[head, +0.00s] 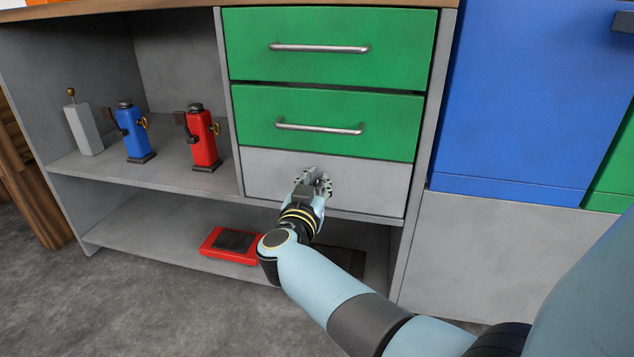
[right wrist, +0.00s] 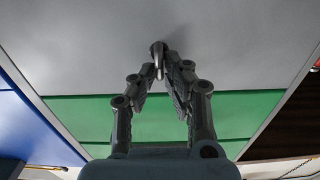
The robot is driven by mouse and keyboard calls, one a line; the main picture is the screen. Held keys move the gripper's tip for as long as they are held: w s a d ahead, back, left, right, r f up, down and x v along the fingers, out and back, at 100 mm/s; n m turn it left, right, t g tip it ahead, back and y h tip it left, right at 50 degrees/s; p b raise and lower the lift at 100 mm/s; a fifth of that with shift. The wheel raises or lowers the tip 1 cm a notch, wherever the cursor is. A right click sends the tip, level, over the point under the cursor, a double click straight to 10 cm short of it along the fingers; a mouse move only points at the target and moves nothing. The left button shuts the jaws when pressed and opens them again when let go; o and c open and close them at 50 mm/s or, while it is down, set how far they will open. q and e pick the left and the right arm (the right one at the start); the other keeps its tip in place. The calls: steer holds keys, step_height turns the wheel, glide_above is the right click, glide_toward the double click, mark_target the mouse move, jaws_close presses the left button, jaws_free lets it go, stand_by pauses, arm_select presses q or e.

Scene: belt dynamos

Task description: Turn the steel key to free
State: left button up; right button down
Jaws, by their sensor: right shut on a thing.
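The steel key (right wrist: 158,69) shows in the right wrist view as a small shiny metal piece standing out from a dark round lock in the grey drawer front (head: 375,185). My right gripper (head: 316,180) is at that drawer front, the lowest of three. In the right wrist view its fingertips (right wrist: 160,78) are closed around the key from both sides. In the head view the key is hidden behind the fingers. I cannot tell the key's turn angle clearly. My left gripper is not in view.
Two green drawers (head: 325,121) with bar handles sit above the grey one. A blue device (head: 133,131), a red device (head: 203,138) and a grey block (head: 84,130) stand on the left shelf. A red flat box (head: 222,246) lies on the lower shelf.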

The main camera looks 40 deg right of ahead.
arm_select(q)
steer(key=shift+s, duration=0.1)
arm_select(e)
steer(key=shift+s+m+p, duration=0.1)
steer(key=shift+m+p, duration=0.3)
steer(key=shift+m, duration=0.3)
steer(key=shift+s+d+m+p, duration=0.1)
steer(key=shift+m+p, duration=0.2)
steer(key=shift+m, duration=0.4)
arm_select(q)
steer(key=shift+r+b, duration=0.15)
steer(key=shift+b, duration=0.5)
arm_select(e)
steer(key=shift+s+d+f+m, duration=0.2)
steer(key=shift+f+m, duration=0.15)
steer(key=shift+m, duration=2.2)
steer(key=shift+s+d+f+m, duration=0.15)
steer(key=shift+f+m, duration=0.2)
steer(key=shift+m, duration=2.15)
steer(key=shift+s+d+f+m, duration=0.1)
steer(key=shift+s+f+m, duration=0.2)
steer(key=shift+m, duration=2.25)
steer(key=shift+w+f, duration=0.1)
